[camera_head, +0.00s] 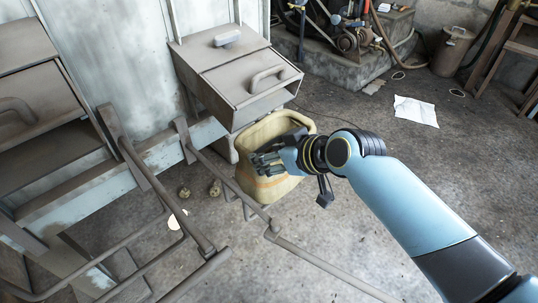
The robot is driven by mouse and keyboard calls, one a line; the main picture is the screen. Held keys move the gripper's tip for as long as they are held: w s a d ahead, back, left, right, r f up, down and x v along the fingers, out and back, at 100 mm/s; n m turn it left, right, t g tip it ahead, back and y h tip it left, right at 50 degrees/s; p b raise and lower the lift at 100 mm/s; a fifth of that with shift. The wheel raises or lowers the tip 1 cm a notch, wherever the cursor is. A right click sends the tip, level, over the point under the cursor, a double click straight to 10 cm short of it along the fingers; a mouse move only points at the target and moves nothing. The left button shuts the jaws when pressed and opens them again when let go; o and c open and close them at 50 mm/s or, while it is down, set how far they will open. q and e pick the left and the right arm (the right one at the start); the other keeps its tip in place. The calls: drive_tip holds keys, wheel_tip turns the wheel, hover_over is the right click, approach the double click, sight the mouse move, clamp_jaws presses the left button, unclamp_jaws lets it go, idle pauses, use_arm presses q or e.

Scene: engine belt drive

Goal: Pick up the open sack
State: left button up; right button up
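The open sack (262,186) is pale yellow with a faint orange band. It stands on the floor near the middle of the view, below a grey metal box, with its open mouth upward. My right arm comes in from the right, and my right gripper (265,160) is at the sack, its dark fingers pointing left across the mouth and front side. The gripper and wrist hide part of the rim and the inside. I cannot tell whether the fingers touch or grip the sack. My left gripper is not in view.
A grey metal box (225,85) with handles juts out above the sack. Metal rails (165,200) run along the left and below it. Two small round lumps (215,188) lie left of the sack. White paper (416,111) lies on open floor at right, near a bin (452,52).

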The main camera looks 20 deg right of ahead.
drive_tip(key=b+x, duration=0.1)
drive_tip(key=x, duration=0.3)
drive_tip(key=shift+s+f, duration=0.1)
drive_tip(key=shift+s, duration=0.05)
drive_tip(key=shift+w+a+f, duration=0.1)
drive_tip(key=shift+w+f, duration=0.05)
drive_tip(key=shift+w, duration=0.1)
drive_tip(key=b+x, duration=0.1)
drive_tip(key=x, duration=0.1)
drive_tip(key=b+x, duration=0.1)
drive_tip(key=x, duration=0.1)
drive_tip(key=shift+w+a+f, duration=0.15)
drive_tip(key=shift+w+a, duration=0.1)
drive_tip(key=shift+a, duration=0.05)
clamp_jaws()
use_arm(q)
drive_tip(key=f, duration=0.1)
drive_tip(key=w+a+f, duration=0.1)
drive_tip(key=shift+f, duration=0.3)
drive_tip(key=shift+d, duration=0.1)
